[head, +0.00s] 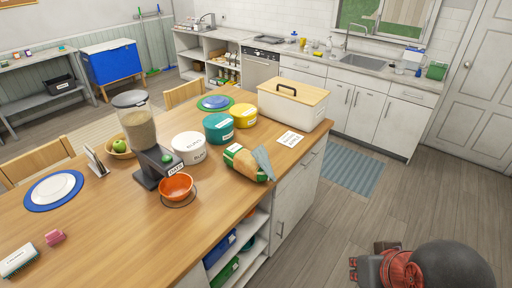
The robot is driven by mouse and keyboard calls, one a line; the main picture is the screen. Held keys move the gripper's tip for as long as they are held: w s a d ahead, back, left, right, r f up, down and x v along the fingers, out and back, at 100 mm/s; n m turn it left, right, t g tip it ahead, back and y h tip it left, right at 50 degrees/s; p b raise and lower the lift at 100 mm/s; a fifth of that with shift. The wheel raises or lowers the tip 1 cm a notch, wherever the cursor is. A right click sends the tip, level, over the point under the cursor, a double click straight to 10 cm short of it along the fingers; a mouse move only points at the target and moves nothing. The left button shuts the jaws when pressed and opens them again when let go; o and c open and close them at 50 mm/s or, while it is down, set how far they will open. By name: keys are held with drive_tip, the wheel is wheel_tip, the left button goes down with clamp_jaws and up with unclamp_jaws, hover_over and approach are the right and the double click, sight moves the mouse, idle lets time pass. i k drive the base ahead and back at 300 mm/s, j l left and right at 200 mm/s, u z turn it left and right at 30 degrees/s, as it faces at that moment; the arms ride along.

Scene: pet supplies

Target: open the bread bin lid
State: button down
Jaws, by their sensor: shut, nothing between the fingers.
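The bread bin (292,112) is a cream box standing on the wooden counter near its far right end. Its light wooden lid (272,92) lies on top and looks shut. A dark handle (287,89) is on the lid. My gripper (354,268) shows at the bottom right, over the floor and well apart from the bin. It is shut and empty. Much of my arm behind it is cut off by the bottom edge.
A bread loaf in a bag (243,160) and a white card (291,139) lie in front of the bin. A yellow tin (243,118) and teal tin (217,130) stand to its left. The floor (330,215) right of the counter is clear, with a blue mat (350,170).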

sight(306, 94)
drive_tip(key=i+l, duration=0.15)
drive_tip(key=i, duration=0.4)
drive_tip(key=i+l+u, duration=0.15)
drive_tip(key=i, duration=0.35)
drive_tip(key=i+l, duration=0.25)
drive_tip(key=i, duration=0.3)
drive_tip(key=i+l+u, duration=0.15)
drive_tip(key=i, duration=0.35)
drive_tip(key=i+l, duration=0.35)
drive_tip(key=i, duration=0.15)
drive_tip(key=j+u, duration=0.05)
